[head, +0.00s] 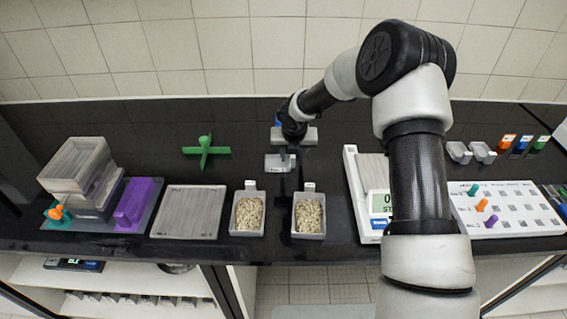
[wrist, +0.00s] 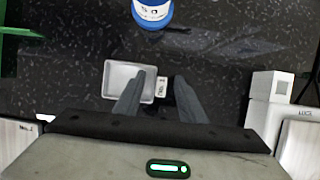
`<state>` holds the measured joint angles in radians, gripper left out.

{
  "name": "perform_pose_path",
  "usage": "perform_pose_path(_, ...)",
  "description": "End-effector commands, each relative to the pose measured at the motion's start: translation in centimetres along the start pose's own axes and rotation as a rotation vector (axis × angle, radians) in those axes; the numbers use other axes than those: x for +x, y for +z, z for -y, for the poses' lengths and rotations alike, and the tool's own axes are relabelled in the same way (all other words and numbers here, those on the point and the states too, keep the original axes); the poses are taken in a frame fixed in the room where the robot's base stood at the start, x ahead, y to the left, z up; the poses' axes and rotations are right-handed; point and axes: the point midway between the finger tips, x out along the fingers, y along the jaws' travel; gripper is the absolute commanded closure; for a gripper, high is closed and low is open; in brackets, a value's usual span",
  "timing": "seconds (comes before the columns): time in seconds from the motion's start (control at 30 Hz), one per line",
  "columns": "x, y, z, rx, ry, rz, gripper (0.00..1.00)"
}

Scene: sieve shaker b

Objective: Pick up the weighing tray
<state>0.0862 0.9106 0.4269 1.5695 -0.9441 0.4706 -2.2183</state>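The weighing tray, a small light-grey shallow tray (head: 277,165) with a short labelled tab, lies on the dark bench behind the two filled trays. In the wrist view the tray (wrist: 115,76) is left of centre, empty, with its tab pointing right. My gripper (wrist: 160,76) is open above it. The left finger overlaps the tray's right part, and the tab shows between the two fingers. The right finger is over bare bench. In the head view my gripper (head: 291,154) is just above the tray's right end; contact cannot be told.
Two trays of pale grains (head: 249,215) (head: 309,216) stand in front. A blue-capped container (wrist: 151,10) stands behind. A green cross-shaped stand (head: 206,151) is left, a scale (head: 351,180) right. Bare bench lies around the weighing tray.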

Motion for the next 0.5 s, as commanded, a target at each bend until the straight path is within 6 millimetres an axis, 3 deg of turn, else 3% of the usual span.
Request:
perform_pose_path(0.2,0.08,0.01,0.01,0.000,0.000,0.000,0.63)
perform_pose_path(0.43,0.06,0.01,0.02,0.001,0.000,0.000,1.00)
perform_pose_path(0.5,0.05,0.01,0.02,0.001,0.000,0.000,1.00)
